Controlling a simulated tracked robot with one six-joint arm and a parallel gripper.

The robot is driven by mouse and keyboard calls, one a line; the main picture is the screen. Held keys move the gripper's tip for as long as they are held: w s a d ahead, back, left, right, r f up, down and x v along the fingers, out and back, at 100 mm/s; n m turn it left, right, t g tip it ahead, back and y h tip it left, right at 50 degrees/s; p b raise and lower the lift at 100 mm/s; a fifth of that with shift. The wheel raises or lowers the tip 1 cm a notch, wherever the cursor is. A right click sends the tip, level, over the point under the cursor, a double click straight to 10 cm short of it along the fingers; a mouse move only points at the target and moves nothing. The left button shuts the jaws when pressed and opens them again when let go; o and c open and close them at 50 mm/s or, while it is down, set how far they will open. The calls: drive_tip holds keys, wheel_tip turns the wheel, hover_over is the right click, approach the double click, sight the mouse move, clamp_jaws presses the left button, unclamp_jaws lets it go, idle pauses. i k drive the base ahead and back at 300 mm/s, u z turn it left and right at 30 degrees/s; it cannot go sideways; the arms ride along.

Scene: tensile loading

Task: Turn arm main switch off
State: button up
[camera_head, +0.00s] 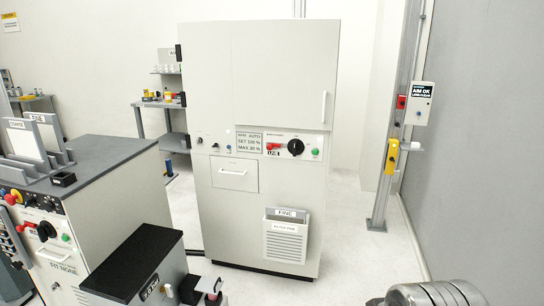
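I cannot tell for certain which control is the arm main switch. The tall white cabinet (285,85) in the middle has a black rotary knob (296,147) on its panel, with a red handle and a label (272,148) to its left. The machine at the left has a similar black knob (46,231) and red handle (25,227). On the right post, a white box (421,90) with a small dark display hangs beside a red part (401,102). A yellow device (391,156) sits lower on the post. My gripper is not in view; grey rounded parts at bottom right look like my arm.
A black-topped block (133,262) stands at front left. The left machine has a grey top (95,158) with upright plates. A wall shelf with small items (162,104) stands behind the cabinet. Pale floor (350,220) is open between the cabinet and post.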

sight(295, 147)
drive_tip(key=k, duration=0.6)
drive_tip(key=u, duration=0.45)
drive_tip(key=i, duration=1.3)
drive_tip(key=u, duration=0.7)
drive_tip(key=i, duration=0.85)
drive_tip(key=u, duration=0.05)
